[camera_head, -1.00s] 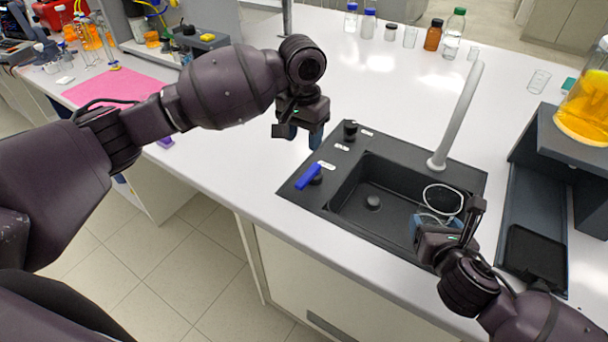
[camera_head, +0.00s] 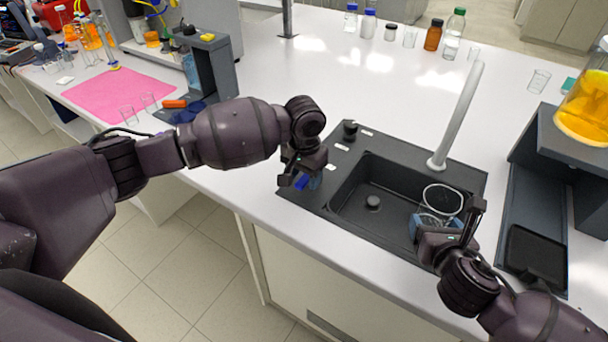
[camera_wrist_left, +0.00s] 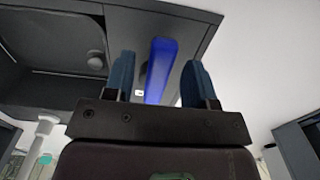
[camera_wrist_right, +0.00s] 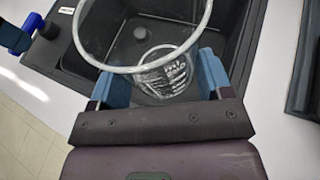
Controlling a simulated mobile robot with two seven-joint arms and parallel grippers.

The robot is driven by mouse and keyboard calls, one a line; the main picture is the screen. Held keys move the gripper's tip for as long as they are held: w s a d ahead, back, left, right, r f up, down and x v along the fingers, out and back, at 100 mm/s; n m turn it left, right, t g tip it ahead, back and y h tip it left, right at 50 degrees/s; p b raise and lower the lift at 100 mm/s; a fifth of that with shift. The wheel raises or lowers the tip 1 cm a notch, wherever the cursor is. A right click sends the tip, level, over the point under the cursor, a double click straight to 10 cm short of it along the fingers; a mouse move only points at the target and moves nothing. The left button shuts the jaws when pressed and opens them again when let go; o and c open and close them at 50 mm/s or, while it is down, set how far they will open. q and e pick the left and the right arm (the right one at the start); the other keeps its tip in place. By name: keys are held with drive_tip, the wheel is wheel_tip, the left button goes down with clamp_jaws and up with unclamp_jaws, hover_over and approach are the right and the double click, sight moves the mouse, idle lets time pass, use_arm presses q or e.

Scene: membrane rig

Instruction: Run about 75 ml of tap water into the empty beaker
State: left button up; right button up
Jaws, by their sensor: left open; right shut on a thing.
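A clear glass beaker (camera_wrist_right: 165,75) is between the blue fingers of my right gripper (camera_wrist_right: 165,85), which is shut on it. In the head view the beaker (camera_head: 441,200) is upright over the right part of the dark sink (camera_head: 350,205), with my right gripper (camera_head: 435,228) at its side. The grey tap spout (camera_head: 462,115) rises behind the sink and leans over. The blue tap lever (camera_wrist_left: 163,70) lies between the open fingers of my left gripper (camera_wrist_left: 158,80). In the head view my left gripper (camera_head: 303,180) hides most of the lever. No water stream shows.
A dark knob (camera_head: 350,130) stands at the sink's back left corner. A dark stand with a flask of orange liquid (camera_head: 585,110) is at the right. Several bottles and glasses line the back.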

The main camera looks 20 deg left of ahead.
use_arm(q)
drive_tip(key=shift+f, duration=0.1)
drive_tip(key=shift+c, duration=0.3)
clamp_jaws()
drive_tip(key=shift+a+m, duration=0.15)
drive_tip(key=shift+m, duration=0.15)
drive_tip(key=m, duration=0.1)
drive_tip(key=w+a+m, duration=0.1)
drive_tip(key=m, duration=0.1)
drive_tip(key=shift+a, duration=0.2)
drive_tip(key=shift+w+a+m, duration=0.25)
drive_tip(key=shift+m, duration=0.6)
drive_tip(key=shift+w+a+m, duration=0.2)
drive_tip(key=shift+m, duration=0.6)
drive_tip(key=shift+w+a+m, duration=0.25)
drive_tip(key=shift+m, duration=0.6)
drive_tip(key=shift+o, duration=0.3)
unclamp_jaws()
